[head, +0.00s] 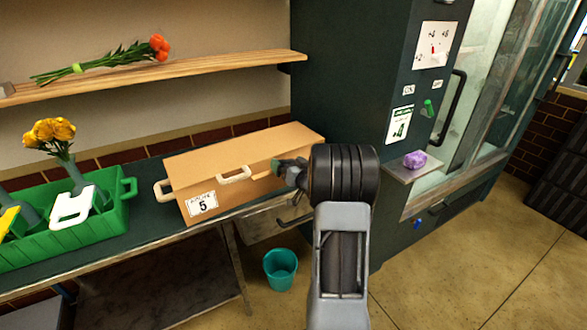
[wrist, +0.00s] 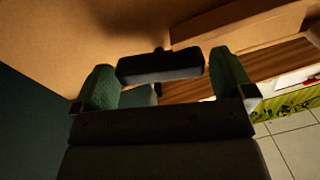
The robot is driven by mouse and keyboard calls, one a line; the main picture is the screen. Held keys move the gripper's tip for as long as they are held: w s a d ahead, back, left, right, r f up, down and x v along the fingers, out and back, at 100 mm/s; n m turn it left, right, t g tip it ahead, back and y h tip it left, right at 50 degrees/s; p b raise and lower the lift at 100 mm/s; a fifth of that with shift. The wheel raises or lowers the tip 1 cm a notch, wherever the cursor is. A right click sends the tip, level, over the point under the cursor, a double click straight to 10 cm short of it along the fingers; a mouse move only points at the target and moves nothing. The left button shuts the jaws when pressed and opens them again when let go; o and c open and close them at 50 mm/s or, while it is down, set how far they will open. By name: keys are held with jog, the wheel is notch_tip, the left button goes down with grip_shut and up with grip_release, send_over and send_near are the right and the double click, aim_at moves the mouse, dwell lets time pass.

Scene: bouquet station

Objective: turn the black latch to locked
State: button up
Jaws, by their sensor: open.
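The black latch (wrist: 160,66) shows in the wrist view as a dark bar lying crosswise, with a small stub above its middle, against a tan surface. My gripper (wrist: 165,82) is open, with one green-padded finger near each end of the bar. I cannot tell whether either finger touches it. In the head view my gripper (head: 292,170) is at the right part of the tan box (head: 240,160), with my wrist in front. The latch cannot be made out there, and its marking is not readable.
A green crate (head: 110,222) with flowers stands left on the bench. A dark cabinet (head: 335,70) rises behind my arm, with a small green handle (head: 429,107) and a shelf holding a purple lump (head: 414,160). A teal bucket (head: 281,268) stands on the floor.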

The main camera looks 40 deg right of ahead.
jog(key=s, duration=1.3)
jog(key=shift+s+a, duration=0.35)
